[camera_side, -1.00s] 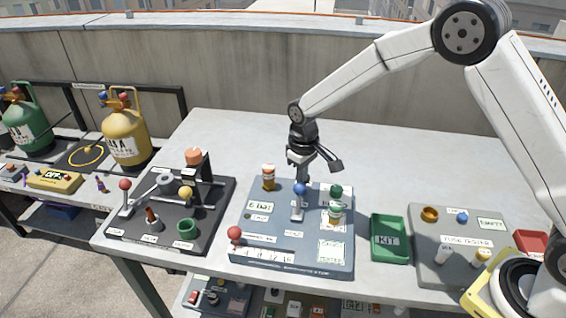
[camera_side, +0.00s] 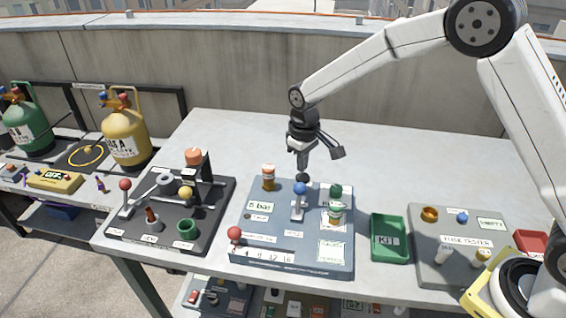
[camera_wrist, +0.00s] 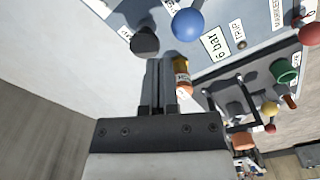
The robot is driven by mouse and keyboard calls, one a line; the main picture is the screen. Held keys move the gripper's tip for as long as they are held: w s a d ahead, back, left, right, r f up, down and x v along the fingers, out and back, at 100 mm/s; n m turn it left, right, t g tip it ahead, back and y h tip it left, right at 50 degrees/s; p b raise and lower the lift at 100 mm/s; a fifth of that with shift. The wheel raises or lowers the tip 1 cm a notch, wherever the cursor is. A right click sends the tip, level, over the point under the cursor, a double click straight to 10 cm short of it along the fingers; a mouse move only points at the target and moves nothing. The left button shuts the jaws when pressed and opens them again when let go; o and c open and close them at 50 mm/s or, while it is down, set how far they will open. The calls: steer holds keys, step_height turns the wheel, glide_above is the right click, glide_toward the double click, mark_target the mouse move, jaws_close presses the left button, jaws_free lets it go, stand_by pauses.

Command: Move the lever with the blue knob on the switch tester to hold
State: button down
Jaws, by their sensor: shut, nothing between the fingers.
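The lever with the blue knob (camera_side: 300,188) stands roughly upright on the blue-grey panel (camera_side: 270,225) in mid-table. The knob also shows at the top of the wrist view (camera_wrist: 187,24). Which label the lever points to is too small to tell. My gripper (camera_side: 303,168) is shut and empty, pointing down just behind the lever and apart from the knob. In the wrist view, its fingers (camera_wrist: 158,65) lie together below the blue knob. A dark round knob (camera_wrist: 145,42) shows close by their tips.
An orange bottle (camera_side: 268,177) stands left of my gripper, close to the fingers. A red knob (camera_side: 234,233) is at the panel's front left. The table behind the panel is clear.

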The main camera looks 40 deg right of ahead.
steer(key=shift+r, duration=2)
steer(key=s+d+m+t, duration=0.1)
steer(key=s+d, duration=0.3)
steer(key=s, duration=0.6)
steer(key=s+d+m+t, duration=0.1)
steer(key=s+d, duration=0.3)
steer(key=s, duration=0.7)
steer(key=shift+s+f+m+t, duration=0.3)
steer(key=shift+f+m, duration=0.15)
steer(key=shift+m, duration=0.05)
steer(key=shift+w, duration=0.1)
steer(key=w+a+r+m+g, duration=0.1)
steer(key=w+a+m, duration=0.3)
steer(key=w, duration=0.6)
steer(key=w+a+r+m+g, duration=0.1)
steer(key=w+a+m+g, duration=0.1)
steer(key=w+a+m, duration=0.2)
steer(key=shift+w+a+r+m+h, duration=0.25)
steer(key=shift+w+m, duration=1.35)
steer(key=shift+w, duration=1.95)
